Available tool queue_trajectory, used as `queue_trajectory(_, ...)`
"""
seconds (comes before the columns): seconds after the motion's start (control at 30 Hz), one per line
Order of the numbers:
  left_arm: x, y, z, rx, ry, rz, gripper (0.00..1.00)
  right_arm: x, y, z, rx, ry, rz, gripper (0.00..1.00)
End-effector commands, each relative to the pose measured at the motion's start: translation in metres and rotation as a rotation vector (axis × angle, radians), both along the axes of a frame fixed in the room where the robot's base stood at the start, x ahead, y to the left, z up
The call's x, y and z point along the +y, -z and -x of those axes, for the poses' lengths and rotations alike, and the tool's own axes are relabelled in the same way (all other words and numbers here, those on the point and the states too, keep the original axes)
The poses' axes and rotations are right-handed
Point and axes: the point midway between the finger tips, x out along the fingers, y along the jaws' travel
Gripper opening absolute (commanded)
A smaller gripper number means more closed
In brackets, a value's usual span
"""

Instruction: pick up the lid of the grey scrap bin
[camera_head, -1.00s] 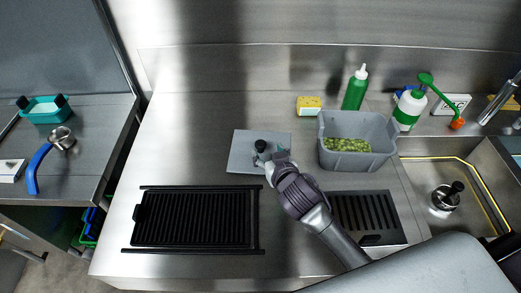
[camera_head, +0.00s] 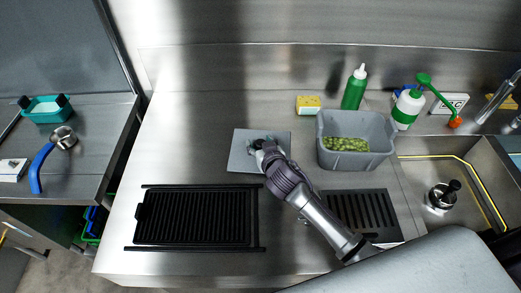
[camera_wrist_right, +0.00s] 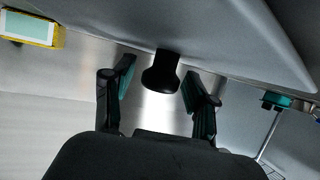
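The lid (camera_head: 240,162) is a flat grey square plate lying on the steel counter, left of the grey scrap bin (camera_head: 352,163), which stands open with green scraps inside. The lid's black knob (camera_wrist_right: 162,74) shows in the right wrist view between the two teal-padded fingers of my right gripper (camera_wrist_right: 157,88). There are gaps on both sides, so the fingers are open and apart from the knob. In the head view my right gripper (camera_head: 263,149) is over the lid and hides most of the knob. My left gripper is not in view.
A black ribbed griddle plate (camera_head: 195,217) lies in front, left of the lid, and a black slotted grate (camera_head: 362,213) to the right. A yellow sponge (camera_head: 308,104) and green bottle (camera_head: 354,88) stand behind. The counter left of the lid is clear.

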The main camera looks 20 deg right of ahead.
Motion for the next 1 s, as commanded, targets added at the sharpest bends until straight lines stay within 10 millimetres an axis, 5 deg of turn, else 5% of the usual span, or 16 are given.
queue_trajectory(0.3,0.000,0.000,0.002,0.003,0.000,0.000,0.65,0.000,0.000,0.000,0.000,0.000,0.000,0.00)
queue_trajectory(0.67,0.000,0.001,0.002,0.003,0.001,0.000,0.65,0.000,-0.011,-0.001,-0.004,0.001,-0.002,0.00)
queue_trajectory(1.0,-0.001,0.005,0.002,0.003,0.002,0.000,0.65,0.000,-0.076,0.000,-0.006,0.001,-0.002,0.00)
